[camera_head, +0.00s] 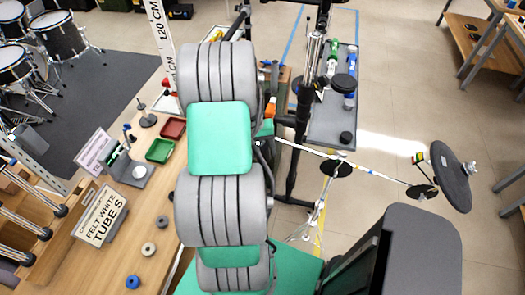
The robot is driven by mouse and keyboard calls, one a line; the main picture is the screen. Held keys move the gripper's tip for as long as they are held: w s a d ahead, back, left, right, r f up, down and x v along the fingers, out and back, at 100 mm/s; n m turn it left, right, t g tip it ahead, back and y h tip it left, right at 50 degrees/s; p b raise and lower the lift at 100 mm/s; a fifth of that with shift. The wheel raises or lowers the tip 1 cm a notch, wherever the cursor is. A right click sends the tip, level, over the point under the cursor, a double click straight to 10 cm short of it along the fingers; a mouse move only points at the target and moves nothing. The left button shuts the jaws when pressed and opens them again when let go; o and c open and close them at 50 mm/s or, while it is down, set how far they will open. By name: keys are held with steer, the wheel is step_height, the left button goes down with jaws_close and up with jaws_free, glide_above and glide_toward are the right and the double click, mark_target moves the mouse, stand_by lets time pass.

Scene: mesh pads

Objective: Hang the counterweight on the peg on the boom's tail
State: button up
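A thin pale boom (345,161) runs from beside my arm at the middle to a large dark round pad (449,178) on the right. A small dark disc (422,191) sits near that end. The boom's left end is close to my arm, and I cannot make out a peg there. I cannot tell for certain which thing is the counterweight. My large grey and green arm fills the middle. My gripper is hidden behind it or out of frame.
The wooden table (112,262) holds a red tray (173,128), a green tray (160,150), and a sign reading "FELT WHITE TUBES" (103,214). A grey shelf (325,128) with small green, blue and black items stands beyond a black post.

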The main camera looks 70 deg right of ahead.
steer(key=shift+o, duration=0.8)
steer(key=shift+d, duration=0.1)
steer(key=shift+s+f, duration=0.1)
steer(key=b+v, duration=0.1)
steer(key=v, duration=0.7)
steer(key=shift+w+a+f, duration=0.15)
steer(key=shift+w+a, duration=0.05)
steer(key=shift+w, duration=0.05)
steer(key=a+f+y, duration=0.1)
steer(key=a+f, duration=0.2)
steer(key=a, duration=0.3)
steer(key=w+a+r+n+t, duration=0.2)
steer(key=w+a+r+n, duration=0.2)
steer(key=a, duration=0.7)
steer(key=w+a+r+n+t, duration=0.2)
steer(key=w+a+r+n, duration=0.3)
steer(key=a, duration=0.6)
steer(key=w+a+r+n+t, duration=0.2)
steer(key=w+a+r+n, duration=0.2)
steer(key=a, duration=0.7)
step_height(320, 180, up, 4)
steer(key=shift+w+f+t+h, duration=0.15)
steer(key=shift+w+t+h, duration=0.15)
steer(key=shift+w, duration=0.8)
